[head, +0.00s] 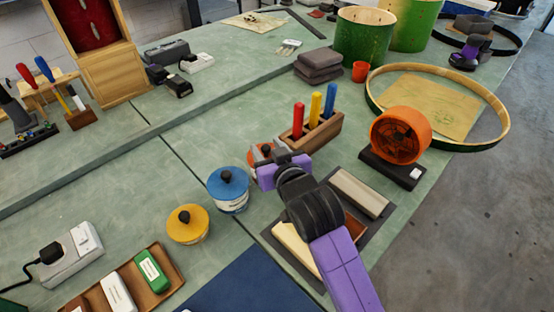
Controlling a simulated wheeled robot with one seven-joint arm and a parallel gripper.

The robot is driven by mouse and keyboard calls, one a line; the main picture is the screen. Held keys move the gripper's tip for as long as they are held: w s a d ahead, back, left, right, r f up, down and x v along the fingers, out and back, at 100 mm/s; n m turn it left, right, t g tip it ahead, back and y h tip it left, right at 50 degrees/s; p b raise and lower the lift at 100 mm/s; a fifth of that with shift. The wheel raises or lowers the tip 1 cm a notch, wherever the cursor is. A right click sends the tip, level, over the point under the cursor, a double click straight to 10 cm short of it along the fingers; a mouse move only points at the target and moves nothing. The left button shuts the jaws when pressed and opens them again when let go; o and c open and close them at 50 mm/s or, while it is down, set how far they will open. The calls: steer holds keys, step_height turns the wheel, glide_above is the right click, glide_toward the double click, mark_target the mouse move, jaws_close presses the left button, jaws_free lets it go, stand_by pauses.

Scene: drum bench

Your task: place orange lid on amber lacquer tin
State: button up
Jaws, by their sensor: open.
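An orange lid (257,153) with a dark knob shows just behind my gripper. My gripper hides much of it and whatever is under it. My gripper (283,168) is open, with its purple fingers in front of the lid. I cannot tell whether the fingers touch it or whether the lid is between them. A tin with a yellow-amber lid and black knob (187,224) stands to the left and nearer. A white tin with a blue lid (228,190) stands between it and my gripper. No tin can be surely read as amber lacquer.
A wooden block with colored-handled tools (318,130) stands behind my gripper. An orange round fan-like device (400,135) is to the right. A dark tray with pale blocks (358,192) lies below my arm. A brown tray (163,268) is at the front left.

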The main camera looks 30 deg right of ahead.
steer(key=v, duration=1)
steer(key=shift+s+r, duration=0.15)
steer(key=shift+s, duration=0.2)
steer(key=shift+n+y, duration=0.3)
steer(key=shift+n, duration=0.2)
steer(key=s+f, duration=0.1)
steer(key=s, duration=0.1)
steer(key=s+f, duration=0.4)
steer(key=shift+d, duration=0.3)
steer(key=shift+n+y, duration=0.3)
steer(key=s+f, duration=0.1)
steer(key=s, duration=0.2)
steer(key=s+f, duration=0.1)
steer(key=s, duration=0.1)
steer(key=s+f, duration=0.1)
steer(key=s, duration=0.2)
steer(key=shift+s+d+f, duration=0.1)
steer(key=shift+s+f, duration=0.2)
steer(key=s+f+v, duration=0.1)
steer(key=f+v, duration=0.2)
steer(key=v, duration=1.4)
steer(key=shift+s, duration=0.15)
